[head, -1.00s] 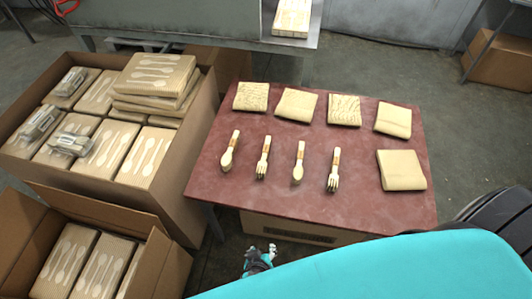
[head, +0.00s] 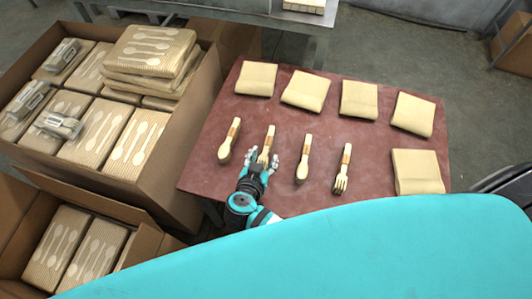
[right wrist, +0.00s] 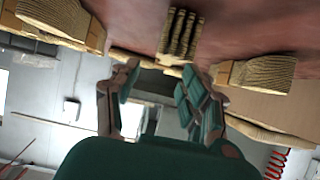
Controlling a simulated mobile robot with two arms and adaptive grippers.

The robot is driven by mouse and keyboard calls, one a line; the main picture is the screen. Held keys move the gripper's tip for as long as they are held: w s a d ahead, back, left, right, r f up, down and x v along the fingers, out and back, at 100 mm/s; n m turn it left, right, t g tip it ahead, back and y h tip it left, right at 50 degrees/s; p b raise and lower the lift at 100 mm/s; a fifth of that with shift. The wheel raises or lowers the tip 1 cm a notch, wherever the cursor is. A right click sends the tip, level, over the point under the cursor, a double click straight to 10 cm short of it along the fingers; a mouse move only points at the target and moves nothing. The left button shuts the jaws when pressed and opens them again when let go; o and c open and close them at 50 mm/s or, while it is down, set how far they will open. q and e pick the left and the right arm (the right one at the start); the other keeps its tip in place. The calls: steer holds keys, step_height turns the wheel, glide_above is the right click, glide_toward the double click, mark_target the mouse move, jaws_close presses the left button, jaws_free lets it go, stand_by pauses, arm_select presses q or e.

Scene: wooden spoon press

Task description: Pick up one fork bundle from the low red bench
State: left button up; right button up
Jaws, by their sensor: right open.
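The low red bench (head: 220,180) carries a row of two wooden fork bundles and two spoon bundles, each with an orange-brown band. The left fork bundle (head: 268,137) has its lower end partly hidden by my right gripper (head: 260,165), which is open at it. In the right wrist view, this fork bundle's tines (right wrist: 182,35) show just beyond the spread fingers of the gripper (right wrist: 158,78). No grip on it shows. The other fork bundle (head: 343,170) lies farther right. Spoon bundles (head: 228,142) (head: 303,160) lie on either side of the left fork bundle. My left gripper is not in view.
Several folded tan packs (head: 257,79) line the bench's far and right sides. Cardboard boxes (head: 185,180) with packed cutlery stand at the left. A grey table (head: 250,22) is behind. My turquoise body covers the lower right.

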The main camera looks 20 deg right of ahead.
mark_target(266, 150)
steer(key=shift+w+d+f, duration=0.3)
steer(key=shift+w+d, duration=0.05)
steer(key=shift+w, duration=0.15)
steer(key=b+x, duration=0.1)
steer(key=x, duration=0.3)
steer(key=shift+w+a+f+b, duration=0.1)
steer(key=shift+w+f+b, duration=0.05)
steer(key=shift+w+b, duration=0.2)
steer(key=shift+w+f, duration=0.1)
steer(key=shift+w, duration=0.1)
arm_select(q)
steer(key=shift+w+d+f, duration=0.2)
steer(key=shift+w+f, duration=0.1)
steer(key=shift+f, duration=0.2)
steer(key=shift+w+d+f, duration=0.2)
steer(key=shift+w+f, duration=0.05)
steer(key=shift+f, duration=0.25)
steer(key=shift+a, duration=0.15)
arm_select(e)
jaws_close()
